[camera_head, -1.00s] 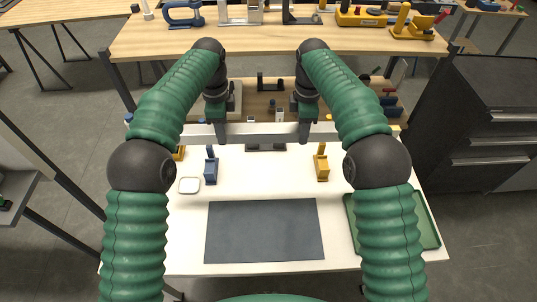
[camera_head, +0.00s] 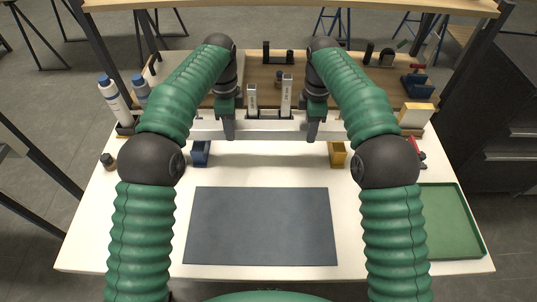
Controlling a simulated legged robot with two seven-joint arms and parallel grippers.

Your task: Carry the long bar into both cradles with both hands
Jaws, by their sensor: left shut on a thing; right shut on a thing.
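The long pale bar (camera_head: 270,128) runs left to right across the back of the white table, roughly level. My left gripper (camera_head: 228,130) is shut on it left of its middle, and my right gripper (camera_head: 313,130) right of its middle. A blue block (camera_head: 201,154) shows just below the bar's left part and a yellow block (camera_head: 338,154) below its right part. They look like the two cradles, but the bar and my arms hide their tops. I cannot tell whether the bar touches them.
A dark grey mat (camera_head: 262,226) lies in front, with a green tray (camera_head: 452,222) at right. White bottles (camera_head: 116,100) stand at back left. A wooden shelf (camera_head: 350,85) with several small items is behind the bar. A red-handled tool (camera_head: 420,155) lies right.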

